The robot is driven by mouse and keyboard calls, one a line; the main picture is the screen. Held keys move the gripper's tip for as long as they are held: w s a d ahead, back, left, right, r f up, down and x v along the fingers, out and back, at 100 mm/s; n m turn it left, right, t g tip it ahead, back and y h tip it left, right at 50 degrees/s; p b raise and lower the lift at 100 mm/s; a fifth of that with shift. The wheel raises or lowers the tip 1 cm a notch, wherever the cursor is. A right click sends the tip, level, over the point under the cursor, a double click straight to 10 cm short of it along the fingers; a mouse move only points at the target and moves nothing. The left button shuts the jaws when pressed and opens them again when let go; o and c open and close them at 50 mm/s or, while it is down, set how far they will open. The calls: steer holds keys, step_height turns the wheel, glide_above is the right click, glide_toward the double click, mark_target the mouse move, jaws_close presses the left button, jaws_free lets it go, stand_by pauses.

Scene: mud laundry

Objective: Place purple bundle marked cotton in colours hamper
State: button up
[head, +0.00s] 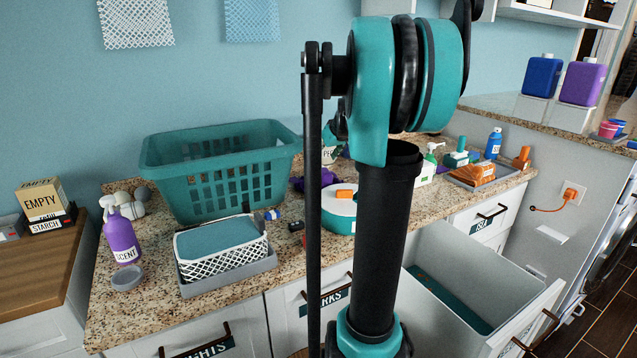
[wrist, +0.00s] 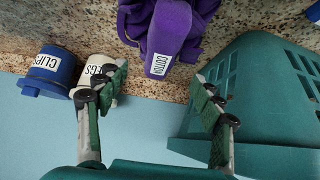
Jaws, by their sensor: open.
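The purple bundle (wrist: 180,32) lies on the speckled counter in the wrist view, its white tag reading COTTON facing my gripper. In the head view a bit of purple cloth (head: 298,184) shows beside the teal basket, mostly hidden by my arm. My gripper (wrist: 160,79) is open and empty, its fingers either side of the tag end in the picture and apparently short of the bundle. No hamper label reading colours is legible. A white drawer (head: 416,246) stands open at the right with teal inside; its front label is not visible.
A teal laundry basket (head: 165,165) stands close beside the bundle; it is at the right in the wrist view (wrist: 262,90). A blue CLIPS pot (wrist: 48,68) and a white pot (wrist: 97,70) stand at the left there. A white lattice tray (head: 217,265) sits in front of the basket.

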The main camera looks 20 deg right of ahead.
mark_target(319, 166)
steer(key=shift+x, duration=3.5)
steer(key=shift+s+f, duration=0.15)
jaws_close()
